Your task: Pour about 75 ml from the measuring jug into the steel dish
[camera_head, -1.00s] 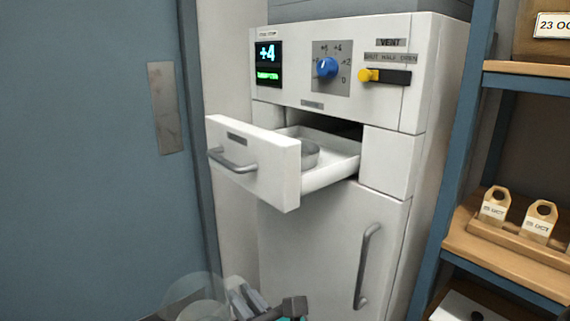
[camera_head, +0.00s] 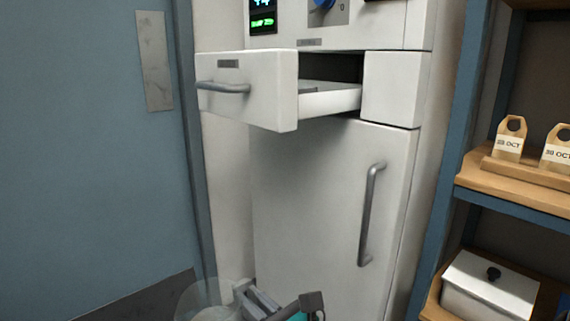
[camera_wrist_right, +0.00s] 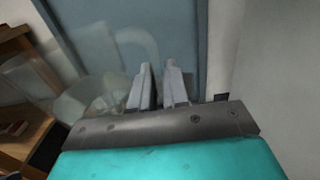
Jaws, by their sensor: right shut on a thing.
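The clear measuring jug (camera_head: 208,300) is at the bottom of the head view, partly cut off by the frame edge. My right gripper (camera_head: 250,294) is shut on it, at its right side. In the right wrist view the faint see-through jug (camera_wrist_right: 95,98) lies left of and beyond the gripper fingers (camera_wrist_right: 160,88). I cannot tell its liquid level. The steel dish (camera_head: 308,89) sits in the open drawer (camera_head: 330,103); only a grey sliver of it shows above the drawer side. The jug is well below the drawer, apart from it. My left gripper is not in view.
The drawer's white front (camera_head: 247,95) juts out from the cabinet (camera_head: 310,200), with a long door handle (camera_head: 371,215) below. A blue door (camera_head: 85,150) stands at left. A shelf rack at right holds tagged holders (camera_head: 510,140) and a white lidded box (camera_head: 490,292).

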